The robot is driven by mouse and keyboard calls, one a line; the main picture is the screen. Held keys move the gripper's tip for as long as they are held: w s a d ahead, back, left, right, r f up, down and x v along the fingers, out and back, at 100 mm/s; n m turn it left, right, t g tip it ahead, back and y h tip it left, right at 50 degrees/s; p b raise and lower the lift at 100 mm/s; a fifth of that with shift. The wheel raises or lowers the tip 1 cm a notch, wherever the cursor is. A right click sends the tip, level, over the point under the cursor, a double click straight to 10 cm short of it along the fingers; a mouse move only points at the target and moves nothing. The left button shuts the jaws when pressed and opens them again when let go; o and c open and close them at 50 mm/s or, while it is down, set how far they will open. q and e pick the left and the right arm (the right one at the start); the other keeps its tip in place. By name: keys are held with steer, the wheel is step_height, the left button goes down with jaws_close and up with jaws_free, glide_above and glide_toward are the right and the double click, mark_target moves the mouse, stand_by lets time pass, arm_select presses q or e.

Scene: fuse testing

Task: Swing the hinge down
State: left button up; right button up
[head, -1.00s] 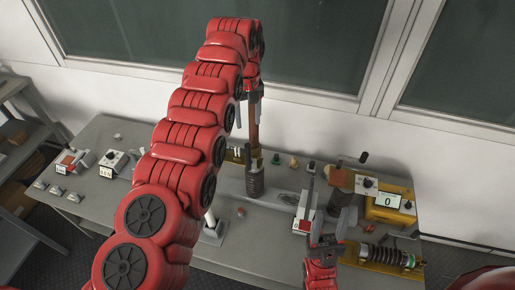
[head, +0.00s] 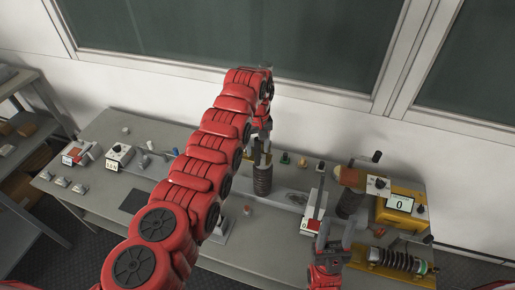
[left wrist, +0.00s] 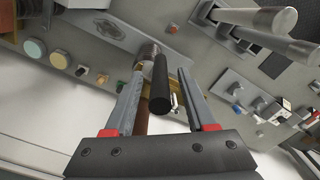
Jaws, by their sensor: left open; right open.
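In the left wrist view, a black cylindrical handle (left wrist: 160,88) points toward the camera between the two open fingers of my left gripper (left wrist: 165,112). No finger is clearly closed on it. A brown strip (left wrist: 142,123), perhaps part of the hinged piece, shows beside the left finger. A ribbed dark insulator (head: 263,178) stands below my left gripper (head: 262,136) in the head view; its top also shows in the wrist view (left wrist: 148,53). The arm and gripper hide most of the hinge in the head view. My right gripper (head: 333,232) is open and empty above the bench front.
The grey bench (head: 265,262) holds a yellow meter box (head: 402,207) at the right, a second ribbed insulator (head: 350,203), and a fuse-like cylinder (head: 402,261). A red-and-white box (head: 313,222) stands near my right gripper. Small meters (head: 118,155) sit at the left.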

arm_select(q)
steer(key=shift+f, duration=1.15)
steer(key=shift+c, duration=0.3)
jaws_close()
stand_by(0.3)
